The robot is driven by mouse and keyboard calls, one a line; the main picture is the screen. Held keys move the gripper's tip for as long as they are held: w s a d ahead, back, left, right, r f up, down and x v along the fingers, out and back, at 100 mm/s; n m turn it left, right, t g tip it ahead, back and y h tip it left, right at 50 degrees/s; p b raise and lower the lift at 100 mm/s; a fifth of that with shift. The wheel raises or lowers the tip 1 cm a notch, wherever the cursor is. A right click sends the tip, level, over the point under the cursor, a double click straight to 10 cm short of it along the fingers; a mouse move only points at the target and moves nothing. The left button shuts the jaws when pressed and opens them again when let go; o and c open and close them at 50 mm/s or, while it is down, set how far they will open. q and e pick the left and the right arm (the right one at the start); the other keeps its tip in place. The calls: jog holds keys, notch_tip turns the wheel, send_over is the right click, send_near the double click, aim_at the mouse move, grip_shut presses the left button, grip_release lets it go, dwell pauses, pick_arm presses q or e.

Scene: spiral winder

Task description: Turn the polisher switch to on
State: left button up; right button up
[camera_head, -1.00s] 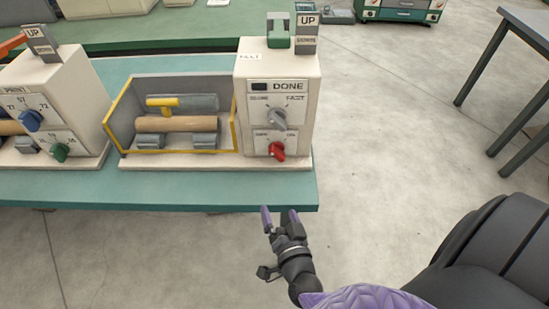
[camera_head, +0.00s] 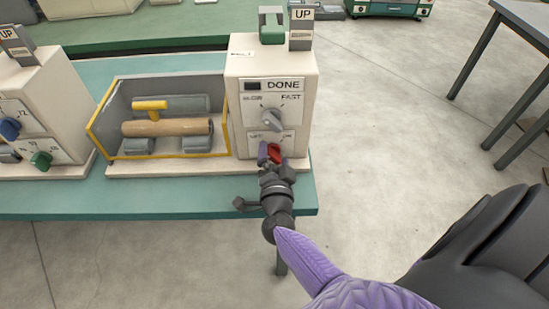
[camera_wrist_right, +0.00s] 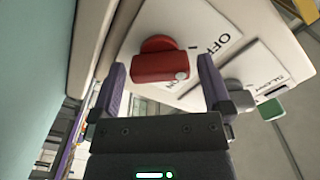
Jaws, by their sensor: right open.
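The polisher switch is a red knob (camera_head: 274,152) low on the front panel of the cream machine (camera_head: 236,100) in the head view. It also shows in the right wrist view (camera_wrist_right: 160,66), with part of the label "OFF" beside it. My right gripper (camera_head: 275,158) is open at the red knob. In the wrist view its two purple fingers (camera_wrist_right: 162,85) stand on either side of the knob, with gaps between them and it. In the head view the gripper hides part of the knob and lower panel. My left gripper is not in view.
A grey speed knob (camera_head: 273,119) sits above the red one, under a "DONE" display. A yellow-edged bay (camera_head: 97,130) with a roller (camera_head: 165,127) is at left. Another machine (camera_head: 45,95) stands further left. Open floor lies to the right.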

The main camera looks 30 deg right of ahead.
jog(key=c, duration=1.2)
jog(key=shift+o, duration=0.2)
jog(key=m, duration=0.4)
jog(key=shift+f+b, duration=0.15)
jog(key=shift+b, duration=0.25)
jog(key=m, duration=0.3)
jog(key=shift+f+m+b, duration=0.1)
jog(key=shift+m+b, duration=0.2)
jog(key=shift+b, duration=0.1)
jog(key=m, duration=0.2)
jog(key=shift+f+m+b, duration=0.1)
jog(key=shift+m+b, duration=0.3)
jog(key=m+b, duration=0.1)
jog(key=m, duration=0.2)
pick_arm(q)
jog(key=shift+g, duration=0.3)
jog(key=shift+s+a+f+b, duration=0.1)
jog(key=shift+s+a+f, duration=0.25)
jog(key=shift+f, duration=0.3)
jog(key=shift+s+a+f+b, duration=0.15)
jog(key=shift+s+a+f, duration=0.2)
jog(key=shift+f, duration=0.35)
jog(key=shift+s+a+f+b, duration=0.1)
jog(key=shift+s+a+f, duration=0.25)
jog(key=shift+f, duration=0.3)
pick_arm(e)
jog(key=shift+m, duration=1.2)
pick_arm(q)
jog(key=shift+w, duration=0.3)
